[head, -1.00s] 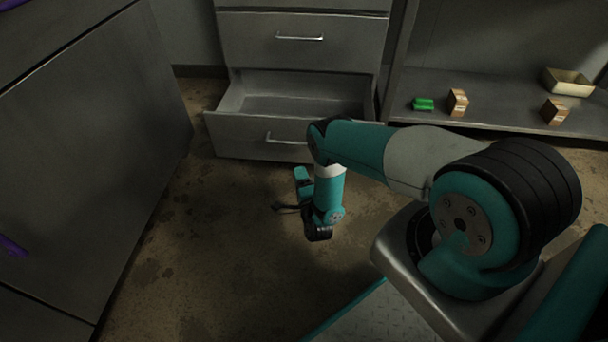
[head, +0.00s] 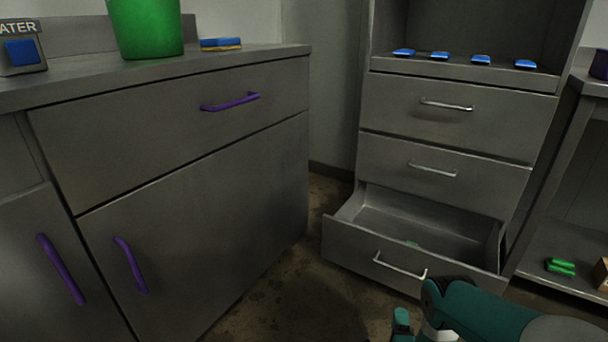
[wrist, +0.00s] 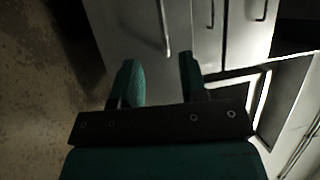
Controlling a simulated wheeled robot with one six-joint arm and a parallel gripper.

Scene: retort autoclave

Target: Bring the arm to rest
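My arm (head: 480,314) shows only in part at the bottom right of the head view, in front of the open bottom drawer. My gripper shows in the wrist view (wrist: 160,85), with its two green fingers apart and nothing between them. The fingers point toward the grey drawer fronts and a metal handle (wrist: 164,30). I cannot tell from the wrist view how far the fingertips are from them.
The bottom drawer (head: 375,257) stands open, with a small green thing inside. A grey counter with purple handles (head: 230,102) fills the left. Blue items (head: 440,55) lie on the shelf above the drawers. Bare floor (head: 290,300) lies between.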

